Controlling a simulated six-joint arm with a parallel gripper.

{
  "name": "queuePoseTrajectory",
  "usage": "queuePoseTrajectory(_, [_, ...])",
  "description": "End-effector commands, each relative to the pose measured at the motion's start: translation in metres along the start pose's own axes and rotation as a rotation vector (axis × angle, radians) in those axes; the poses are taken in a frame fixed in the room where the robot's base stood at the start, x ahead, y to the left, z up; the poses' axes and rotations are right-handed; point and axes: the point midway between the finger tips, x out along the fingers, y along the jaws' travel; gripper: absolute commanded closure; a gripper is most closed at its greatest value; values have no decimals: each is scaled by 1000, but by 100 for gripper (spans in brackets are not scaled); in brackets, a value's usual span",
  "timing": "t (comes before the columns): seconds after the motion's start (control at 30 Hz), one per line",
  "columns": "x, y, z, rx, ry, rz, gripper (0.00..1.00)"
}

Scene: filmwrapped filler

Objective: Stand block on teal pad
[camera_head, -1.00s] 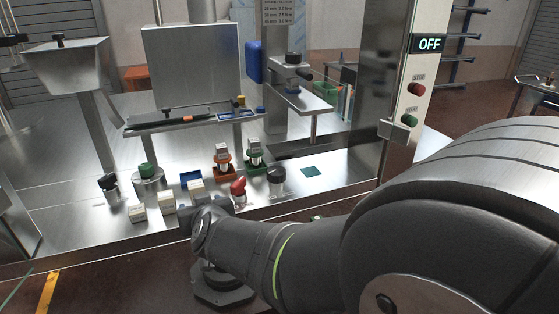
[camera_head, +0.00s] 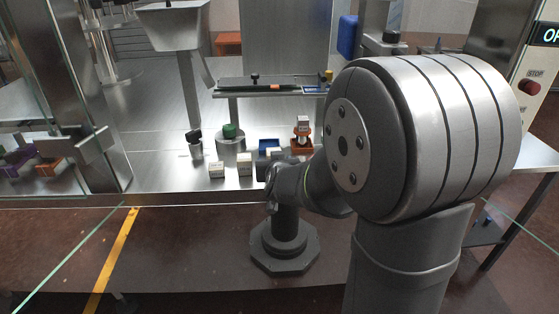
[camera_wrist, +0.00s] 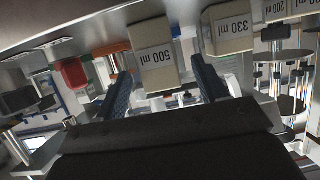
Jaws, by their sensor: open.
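Several pale blocks stand on the steel counter; in the head view one block (camera_head: 217,170) is at the left and another block (camera_head: 245,165) beside it. In the wrist view, which is upside down, a block marked 500 ml (camera_wrist: 155,62) lies between and beyond the two dark blue fingers of my gripper (camera_wrist: 160,80), which are apart. I cannot tell whether either finger touches it. A block marked 330 ml (camera_wrist: 229,30) is to its right. In the head view my arm hides the gripper's fingers. The teal pad is not in sight now.

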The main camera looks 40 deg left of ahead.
Motion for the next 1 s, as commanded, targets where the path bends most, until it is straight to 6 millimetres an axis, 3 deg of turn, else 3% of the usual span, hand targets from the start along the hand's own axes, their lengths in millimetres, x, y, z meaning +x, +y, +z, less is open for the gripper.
queuePoseTrajectory(0.23, [13, 0, 1, 1, -1, 0, 35])
queuePoseTrajectory(0.6, [55, 1, 2, 1, -1, 0, 35])
queuePoseTrajectory(0.9, [58, 1, 2, 1, 0, -1, 35])
queuePoseTrajectory(1.0, [58, 1, 2, 1, 0, -1, 52])
